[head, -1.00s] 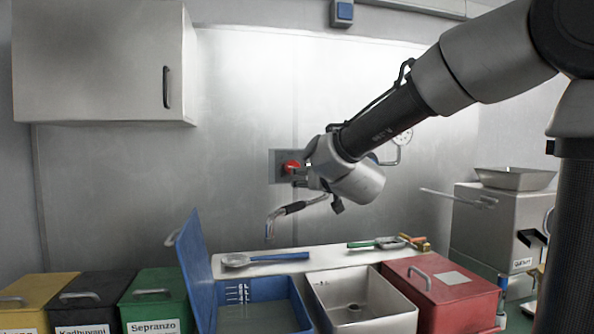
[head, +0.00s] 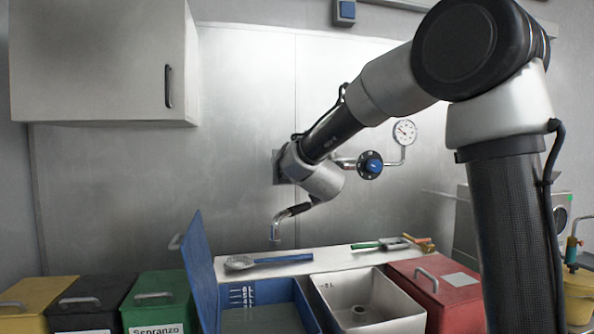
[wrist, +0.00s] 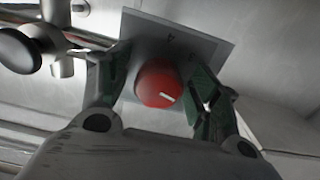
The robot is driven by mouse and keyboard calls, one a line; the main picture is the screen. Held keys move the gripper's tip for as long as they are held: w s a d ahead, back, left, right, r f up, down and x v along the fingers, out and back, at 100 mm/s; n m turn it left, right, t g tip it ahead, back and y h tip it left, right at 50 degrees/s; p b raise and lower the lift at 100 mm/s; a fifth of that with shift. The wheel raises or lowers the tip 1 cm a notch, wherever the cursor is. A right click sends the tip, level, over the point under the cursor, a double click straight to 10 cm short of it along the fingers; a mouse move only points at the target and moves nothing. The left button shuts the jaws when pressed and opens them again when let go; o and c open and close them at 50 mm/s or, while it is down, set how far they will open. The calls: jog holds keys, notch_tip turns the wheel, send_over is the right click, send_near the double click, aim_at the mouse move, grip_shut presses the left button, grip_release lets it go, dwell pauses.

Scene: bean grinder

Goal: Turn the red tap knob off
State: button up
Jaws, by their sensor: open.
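The red tap knob (wrist: 158,84) shows in the wrist view, round with a white pointer line on its face. It sits on a square grey plate (wrist: 200,40) on the metal wall. My gripper (wrist: 152,90) is open, with one finger on each side of the knob. The right finger is close to the knob's side; I cannot tell whether it touches. In the head view my wrist hides the knob, and only an edge of the plate (head: 279,168) shows. The spout (head: 277,228) hangs below, over the white counter.
A blue valve knob (head: 370,165) and a pressure gauge (head: 404,132) are on pipes to the right of my wrist. Below are an open blue bin (head: 203,270), a white sink (head: 395,305) and a red bin (head: 440,290). A wall cabinet (head: 100,60) hangs at upper left.

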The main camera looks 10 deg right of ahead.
jog(key=c, duration=1)
jog(key=shift+c, duration=0.2)
jog(key=shift+m, duration=0.3)
jog(key=m, duration=0.3)
jog(key=shift+m, duration=0.3)
jog(key=m, duration=0.3)
jog(key=shift+a+m, duration=0.1)
jog(key=shift+m, duration=0.2)
jog(key=m, duration=0.6)
jog(key=shift+m, duration=0.4)
jog(key=o, duration=1)
